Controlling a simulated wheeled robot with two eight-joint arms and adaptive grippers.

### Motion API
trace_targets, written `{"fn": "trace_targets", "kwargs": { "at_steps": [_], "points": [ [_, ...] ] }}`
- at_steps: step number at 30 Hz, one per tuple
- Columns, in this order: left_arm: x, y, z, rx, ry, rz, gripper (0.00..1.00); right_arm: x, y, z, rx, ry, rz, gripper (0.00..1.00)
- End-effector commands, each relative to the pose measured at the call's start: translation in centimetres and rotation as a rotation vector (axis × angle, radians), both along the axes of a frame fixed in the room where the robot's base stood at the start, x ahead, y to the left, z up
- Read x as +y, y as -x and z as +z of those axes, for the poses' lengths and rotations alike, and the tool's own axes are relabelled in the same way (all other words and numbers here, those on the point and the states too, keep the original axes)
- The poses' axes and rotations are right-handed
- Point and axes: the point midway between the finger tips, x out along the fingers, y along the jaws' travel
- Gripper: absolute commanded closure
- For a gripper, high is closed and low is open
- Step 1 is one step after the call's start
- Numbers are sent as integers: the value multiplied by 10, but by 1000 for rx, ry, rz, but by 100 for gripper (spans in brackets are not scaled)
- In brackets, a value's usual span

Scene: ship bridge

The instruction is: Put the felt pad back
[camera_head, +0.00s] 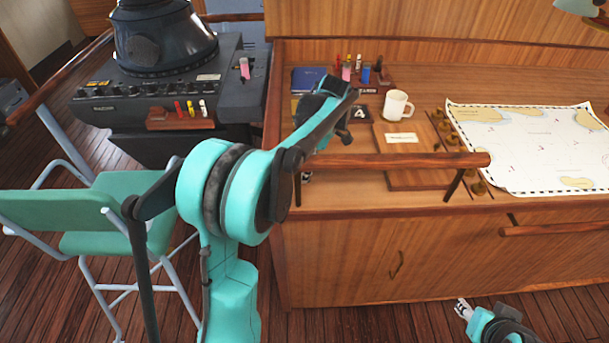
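I cannot pick out the felt pad for certain. A small dark flat block (357,114) with a white mark lies on the desk left of the white mug, and I cannot tell whether it is felt. My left arm reaches over the desk's left end.
A wooden rail (400,161) runs along the desk's front edge. The desk holds a labelled wooden board (425,152), a mug (397,106), a pen stand (378,84), a blue book (307,79) and a chart (530,150). A green chair (115,200) stands left.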

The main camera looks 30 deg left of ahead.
Motion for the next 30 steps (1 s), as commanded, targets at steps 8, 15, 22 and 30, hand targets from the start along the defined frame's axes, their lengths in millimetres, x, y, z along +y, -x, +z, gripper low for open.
{"fn": "trace_targets", "kwargs": {
  "at_steps": [8, 15, 22, 30],
  "points": [
    [0, -1, -34, 0, 0, 0, 63, 0, 0, -17, 0, 0, 0, 60],
    [0, -1, -34, 0, 0, 0, 63, 0, 0, -16, 0, 0, 0, 60],
    [0, -1, -35, 0, 0, 0, 16, 0, 0, -16, 0, 0, 0, 60],
    [0, -1, -32, 0, 0, 0, 16, 0, 0, -15, 0, 0, 0, 60]
  ]
}}
